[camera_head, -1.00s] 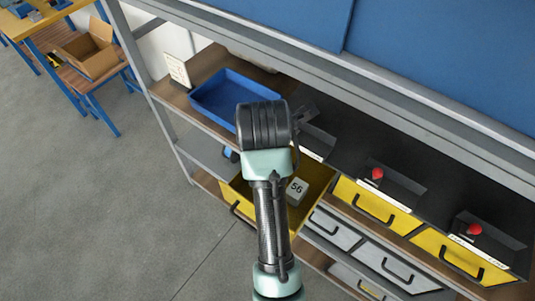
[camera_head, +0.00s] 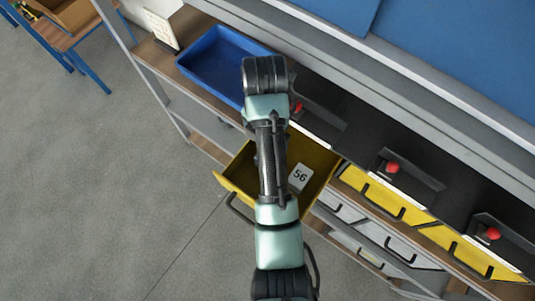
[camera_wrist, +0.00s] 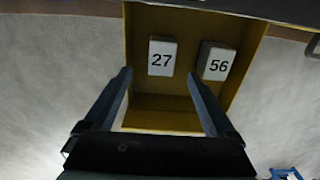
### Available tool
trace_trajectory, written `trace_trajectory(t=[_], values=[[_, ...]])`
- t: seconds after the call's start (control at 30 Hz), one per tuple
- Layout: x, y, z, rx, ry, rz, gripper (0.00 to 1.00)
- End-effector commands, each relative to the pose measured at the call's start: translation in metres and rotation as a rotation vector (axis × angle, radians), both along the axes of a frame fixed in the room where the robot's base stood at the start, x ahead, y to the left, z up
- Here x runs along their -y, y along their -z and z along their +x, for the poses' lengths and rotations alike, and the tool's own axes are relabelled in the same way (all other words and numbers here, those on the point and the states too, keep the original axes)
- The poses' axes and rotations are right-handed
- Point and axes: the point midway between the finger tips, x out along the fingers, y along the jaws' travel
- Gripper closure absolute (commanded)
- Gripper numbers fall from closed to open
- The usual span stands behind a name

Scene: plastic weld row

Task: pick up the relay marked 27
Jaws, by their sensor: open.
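The relay marked 27 (camera_wrist: 162,58) is a small white block inside the open yellow drawer (camera_wrist: 141,19), seen in the wrist view. A second white block, the relay marked 56 (camera_wrist: 216,65), lies to its right in the same drawer. My gripper (camera_wrist: 160,77) is open and empty in the wrist view, its two fingers spread below the relays in the picture; neither finger visibly holds anything. In the head view, the relay marked 56 (camera_head: 299,177) shows in the pulled-out drawer (camera_head: 236,166), while my arm hides the relay marked 27 and the gripper.
A blue tray (camera_head: 215,62) stands on the shelf behind and left of the drawer. Closed yellow drawers (camera_head: 385,196) and grey drawers (camera_head: 388,243) continue to the right. Red knobs (camera_head: 392,167) stand above them on the dark worktop. Open floor (camera_head: 90,190) lies to the left.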

Motion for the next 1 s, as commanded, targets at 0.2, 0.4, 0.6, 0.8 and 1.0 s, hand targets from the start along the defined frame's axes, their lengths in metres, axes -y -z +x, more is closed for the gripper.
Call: trace_trajectory(t=[0.2, 0.4, 0.6, 0.8, 1.0], values=[[0.0, 0.022, 0.0, -0.001, 0.0, -0.001, 0.1], [0.003, 0.041, -0.001, -0.005, 0.001, 0.0, 0.1], [0.004, 0.07, -0.001, -0.001, 0.0, 0.0, 0.1], [0.004, 0.077, 0.0, 0.002, -0.001, 0.0, 0.1], [0.004, 0.076, 0.0, 0.001, 0.0, -0.001, 0.24]])
